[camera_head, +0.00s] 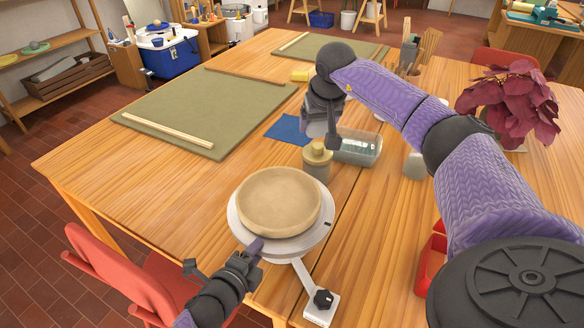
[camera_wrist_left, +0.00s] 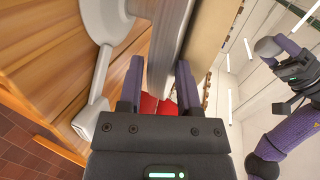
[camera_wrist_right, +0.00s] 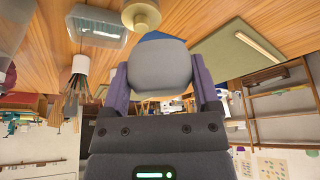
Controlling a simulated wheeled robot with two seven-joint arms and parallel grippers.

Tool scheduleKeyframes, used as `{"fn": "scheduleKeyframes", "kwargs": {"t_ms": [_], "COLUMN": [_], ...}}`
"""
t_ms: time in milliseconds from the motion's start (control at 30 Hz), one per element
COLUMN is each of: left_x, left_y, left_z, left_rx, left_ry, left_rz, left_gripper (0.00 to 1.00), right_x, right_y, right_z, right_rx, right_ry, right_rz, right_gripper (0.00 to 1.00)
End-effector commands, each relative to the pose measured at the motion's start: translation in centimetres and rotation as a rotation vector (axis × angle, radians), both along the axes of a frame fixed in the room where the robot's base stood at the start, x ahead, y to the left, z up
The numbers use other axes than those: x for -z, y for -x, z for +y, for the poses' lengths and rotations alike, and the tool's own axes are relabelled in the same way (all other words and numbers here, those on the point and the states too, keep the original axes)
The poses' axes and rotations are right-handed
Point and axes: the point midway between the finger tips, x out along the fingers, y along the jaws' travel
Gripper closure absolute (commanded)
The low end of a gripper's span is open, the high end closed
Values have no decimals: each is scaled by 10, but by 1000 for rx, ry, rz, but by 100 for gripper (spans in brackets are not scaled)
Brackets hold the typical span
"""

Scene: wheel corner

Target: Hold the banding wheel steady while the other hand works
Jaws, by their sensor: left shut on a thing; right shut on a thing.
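The banding wheel (camera_head: 240,232) is a pale grey round disc near the table's front edge, with a shallow tan clay bowl (camera_head: 280,200) on top. My left gripper (camera_head: 254,247) is shut on the wheel's near-left rim. In the left wrist view the disc edge (camera_wrist_left: 167,50) runs between my left fingers, with the bowl (camera_wrist_left: 207,35) beside it. My right gripper (camera_wrist_right: 160,85) is shut on a smooth, rounded grey thing (camera_wrist_right: 160,68). It holds this above the table, beyond the bowl, partly hidden by my own arm in the head view.
A tan-lidded jar (camera_head: 317,163) stands just behind the wheel, near a clear tub (camera_head: 360,148) and a blue cloth (camera_head: 288,130). A white arm with a black knob (camera_head: 323,298) juts forward below the wheel. A red-leaved plant (camera_head: 508,100) stands right. Table left of the wheel is clear.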

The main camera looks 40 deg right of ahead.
Motion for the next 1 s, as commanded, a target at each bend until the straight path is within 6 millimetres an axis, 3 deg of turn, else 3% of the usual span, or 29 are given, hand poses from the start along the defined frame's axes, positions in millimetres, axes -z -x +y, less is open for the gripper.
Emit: {"fn": "scheduleKeyframes", "kwargs": {"t_ms": [33,167,300,500,633,1000], "left_x": [11,11,11,11,11,11], "left_y": [2,2,2,2,2,2], "left_z": [6,6,6,6,6,6], "left_rx": [-7,-7,-7,-7,-7,-7], "left_ry": [-26,-26,-26,-26,-26,-26], "left_rz": [9,9,9,9,9,9], "left_gripper": [100,100,100,100,100,100], "right_x": [11,38,61,72,78,117], "right_y": [-1,-4,-4,-1,0,0], "right_z": [10,42,76,107,113,113], "right_rx": [70,416,868,1360,1466,1470], "right_ry": [1,3,5,3,3,1], "right_rz": [3,2,0,0,1,0], "right_gripper": [88,88,88,88,88,88]}}
